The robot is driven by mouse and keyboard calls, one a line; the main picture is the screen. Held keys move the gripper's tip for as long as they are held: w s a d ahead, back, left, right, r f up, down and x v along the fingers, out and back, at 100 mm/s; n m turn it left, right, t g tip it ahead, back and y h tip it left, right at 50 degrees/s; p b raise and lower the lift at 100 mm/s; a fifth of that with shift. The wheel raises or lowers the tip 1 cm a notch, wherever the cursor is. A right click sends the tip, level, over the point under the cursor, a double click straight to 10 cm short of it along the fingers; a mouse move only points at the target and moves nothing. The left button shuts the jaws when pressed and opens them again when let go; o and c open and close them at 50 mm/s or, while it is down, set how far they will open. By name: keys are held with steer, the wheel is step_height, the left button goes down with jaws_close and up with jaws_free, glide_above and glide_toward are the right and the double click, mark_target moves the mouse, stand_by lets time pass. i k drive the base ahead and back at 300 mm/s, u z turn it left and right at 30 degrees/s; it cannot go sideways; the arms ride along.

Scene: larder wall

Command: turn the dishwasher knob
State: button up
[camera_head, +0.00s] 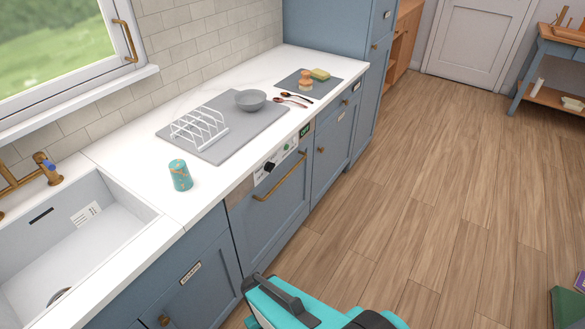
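The dishwasher (268,213) is built into the blue counter front, with a brass bar handle (282,179) across its door. Its control panel (283,160) is a pale strip under the worktop edge. The dishwasher knob (269,167) is small and black, on the left part of this panel. Its exact pointing direction is too small to tell. Teal and dark grey parts of my arm show at the bottom edge, below and apart from the dishwasher. My gripper's fingertips do not show.
On the white worktop (150,157) stand a teal patterned cup (180,175), a white rack (199,128) and a grey bowl (250,100). The sink (75,240) is at left. The wooden floor (410,190) right of the dishwasher is clear. A green object (566,308) is at lower right.

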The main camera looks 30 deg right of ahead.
mark_target(269, 166)
steer(key=z, duration=0.5)
steer(key=k, duration=1.6)
steer(key=u, duration=0.7)
steer(key=i, duration=1)
steer(key=u, duration=0.05)
